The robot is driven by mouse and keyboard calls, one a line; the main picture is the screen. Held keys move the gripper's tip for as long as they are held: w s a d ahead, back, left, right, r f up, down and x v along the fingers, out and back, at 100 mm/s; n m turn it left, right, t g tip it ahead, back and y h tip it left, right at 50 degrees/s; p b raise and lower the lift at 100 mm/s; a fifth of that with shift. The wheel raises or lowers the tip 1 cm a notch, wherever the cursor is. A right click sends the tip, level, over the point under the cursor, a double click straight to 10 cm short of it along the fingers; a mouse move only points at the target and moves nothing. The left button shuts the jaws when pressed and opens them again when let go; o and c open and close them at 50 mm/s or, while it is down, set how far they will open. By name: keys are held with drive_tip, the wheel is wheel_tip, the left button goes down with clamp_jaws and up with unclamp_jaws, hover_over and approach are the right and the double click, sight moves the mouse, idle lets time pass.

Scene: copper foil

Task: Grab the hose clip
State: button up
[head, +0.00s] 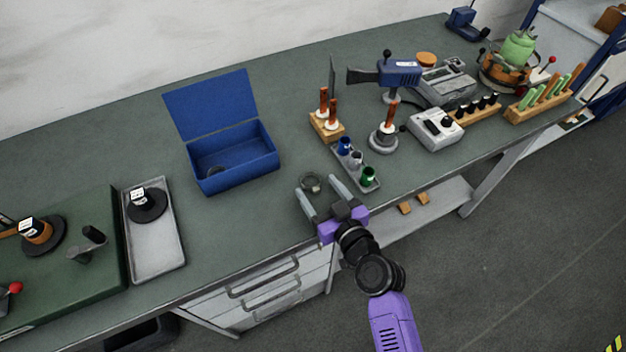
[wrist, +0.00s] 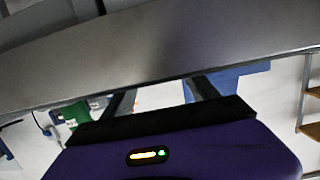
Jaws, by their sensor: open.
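The hose clip looks to be the small round metal ring (head: 311,180) lying on the dark green bench top near its front edge in the head view. My gripper (head: 317,187) is open and empty, its two grey fingers pointing toward the back of the bench. In the head view the ring appears between the fingertips, touching neither as far as I can see. How high the fingers are above the bench is hard to tell. In the wrist view the fingers (wrist: 160,95) show spread apart, and the ring is not visible there.
A grey tray with small coloured bottles (head: 357,166) stands close to the right finger. An open blue box (head: 237,160) is at the back left. A grey tray with a black spool (head: 158,258) lies further left. The bench between box and front edge is clear.

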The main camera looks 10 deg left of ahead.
drive_tip(key=shift+x, duration=0.8)
drive_tip(key=c, duration=1.4)
drive_tip(key=shift+c, duration=0.2)
